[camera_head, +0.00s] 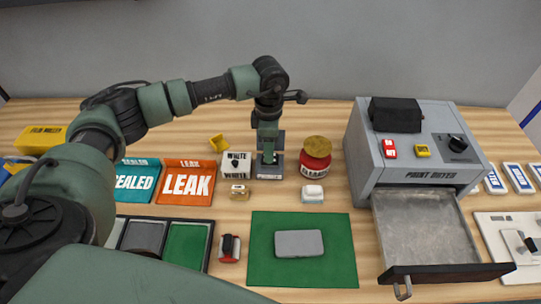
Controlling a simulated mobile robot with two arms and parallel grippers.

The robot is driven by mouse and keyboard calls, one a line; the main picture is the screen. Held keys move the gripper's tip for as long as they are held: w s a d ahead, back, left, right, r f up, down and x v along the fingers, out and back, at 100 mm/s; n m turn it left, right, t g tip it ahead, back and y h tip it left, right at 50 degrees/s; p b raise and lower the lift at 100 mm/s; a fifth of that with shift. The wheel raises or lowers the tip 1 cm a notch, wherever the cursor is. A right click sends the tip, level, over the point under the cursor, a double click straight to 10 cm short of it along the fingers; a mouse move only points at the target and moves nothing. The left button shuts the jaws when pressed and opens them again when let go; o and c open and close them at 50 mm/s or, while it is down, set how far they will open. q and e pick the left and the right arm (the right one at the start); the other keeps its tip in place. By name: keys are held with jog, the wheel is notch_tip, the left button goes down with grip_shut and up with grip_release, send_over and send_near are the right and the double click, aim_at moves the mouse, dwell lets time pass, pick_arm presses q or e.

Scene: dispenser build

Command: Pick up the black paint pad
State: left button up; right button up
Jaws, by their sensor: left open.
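A pad (269,170) with a grey-white front edge stands in the row at the back of the table, right beside the pad marked WHITE (237,167). I take it for the black paint pad; its label is too small to read and my gripper covers much of its top. My left gripper (268,154) points down right over this pad, with its jaws open. I cannot tell whether the fingers touch it. My right gripper is not in view.
A red jar with a yellow top (316,158) stands close on the right. The paint dryer (412,148) has its drawer (425,235) open. A grey block (299,243) lies on a green mat (262,272). LEAK (186,182) and SEALED cards lie at left.

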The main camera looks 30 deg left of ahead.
pick_arm(q)
notch_tip(320, 180, down, 4)
jog(key=shift+d+r+p, duration=0.1)
jog(key=shift+r+p, duration=0.05)
jog(key=shift+p, duration=0.3)
grip_shut()
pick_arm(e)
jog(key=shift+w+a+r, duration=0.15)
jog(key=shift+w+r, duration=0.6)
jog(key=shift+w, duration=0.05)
pick_arm(q)
jog(key=shift+r, duration=0.15)
